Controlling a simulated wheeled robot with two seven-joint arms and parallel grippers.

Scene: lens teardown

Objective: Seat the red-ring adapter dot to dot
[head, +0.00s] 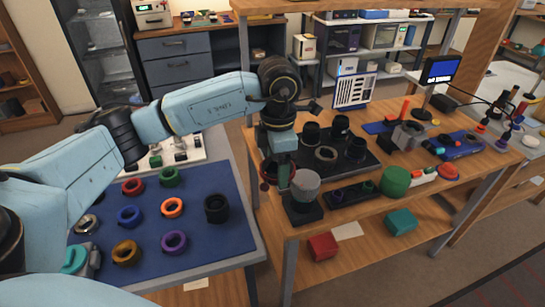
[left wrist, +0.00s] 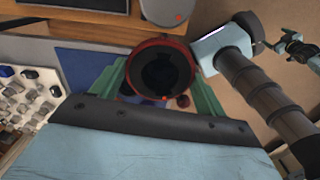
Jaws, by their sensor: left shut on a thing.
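My left gripper (head: 278,176) is shut on the red-ring adapter (left wrist: 163,72), at the left front edge of the wooden bench. In the left wrist view the adapter's round dark opening and red rim sit between the green fingers. In the head view the adapter is mostly hidden by the gripper. A grey lens barrel (head: 306,186) stands upright on a black base (head: 304,212) just right of the gripper. A grey rounded part with a red dot (left wrist: 168,11), probably that barrel, shows beyond the adapter, apart from it. My right gripper is not clear.
A blue mat (head: 150,220) at left holds several coloured rings and a black ring (head: 216,208). A black tray (head: 350,160) with dark lens parts lies behind the barrel.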

